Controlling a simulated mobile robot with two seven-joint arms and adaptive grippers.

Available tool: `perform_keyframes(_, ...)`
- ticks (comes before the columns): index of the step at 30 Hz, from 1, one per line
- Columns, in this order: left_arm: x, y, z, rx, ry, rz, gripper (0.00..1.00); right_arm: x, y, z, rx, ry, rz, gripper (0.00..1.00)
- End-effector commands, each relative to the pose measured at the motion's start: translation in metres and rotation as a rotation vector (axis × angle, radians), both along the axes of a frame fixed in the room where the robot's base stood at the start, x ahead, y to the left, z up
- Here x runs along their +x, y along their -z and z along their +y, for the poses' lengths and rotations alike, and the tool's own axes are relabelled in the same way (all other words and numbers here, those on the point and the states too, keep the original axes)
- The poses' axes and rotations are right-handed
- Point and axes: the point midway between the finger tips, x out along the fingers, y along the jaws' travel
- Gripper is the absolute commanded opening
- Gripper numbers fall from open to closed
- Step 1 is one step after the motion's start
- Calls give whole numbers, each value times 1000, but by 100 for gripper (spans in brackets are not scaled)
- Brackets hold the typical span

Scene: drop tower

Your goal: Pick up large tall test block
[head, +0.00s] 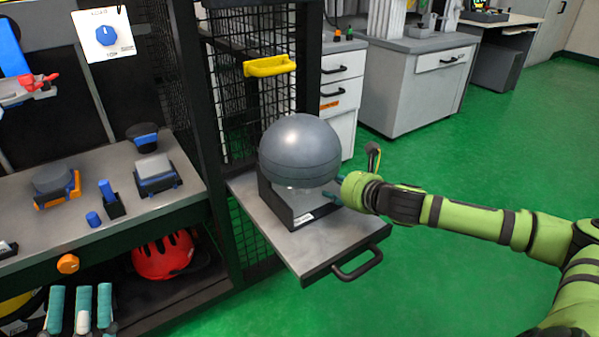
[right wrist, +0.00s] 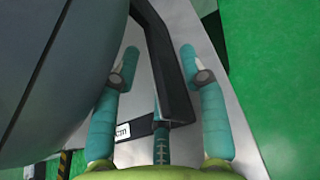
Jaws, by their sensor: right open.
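A large grey ball (head: 300,150) sits on a black and grey block-like stand (head: 305,208) on the pull-out tray. The stand bears a white label; which piece is the large tall test block I cannot tell for sure. My right gripper (head: 337,190) is at the right side of the ball and stand, mostly hidden by its own wrist. In the right wrist view its teal fingers (right wrist: 160,75) are spread, with a black edge between them and the ball (right wrist: 55,75) close at left. My left gripper (head: 80,308) is at the lower left, fingers apart and empty.
The tray (head: 345,240) has a black handle (head: 357,265) at its front. The left bench (head: 110,215) carries several small grey and blue pieces. A red helmet (head: 163,255) lies on the shelf below. A black mesh frame and yellow handle (head: 270,66) stand behind the ball.

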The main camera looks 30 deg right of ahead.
Motion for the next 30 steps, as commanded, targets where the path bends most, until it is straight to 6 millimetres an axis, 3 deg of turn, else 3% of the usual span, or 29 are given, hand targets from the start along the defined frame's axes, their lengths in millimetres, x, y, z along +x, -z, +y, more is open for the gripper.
perform_keyframes(6,0,-1,0,0,1,-2,38,0,0,0,-1,1,1,43)
perform_keyframes(7,0,-1,0,0,1,-2,38,0,0,0,-1,1,1,39)
perform_keyframes(10,0,-1,0,0,1,-2,38,0,0,0,-1,1,1,0)
perform_keyframes(30,9,9,1,20,-14,64,38,2,-9,0,-1,-1,-10,0)
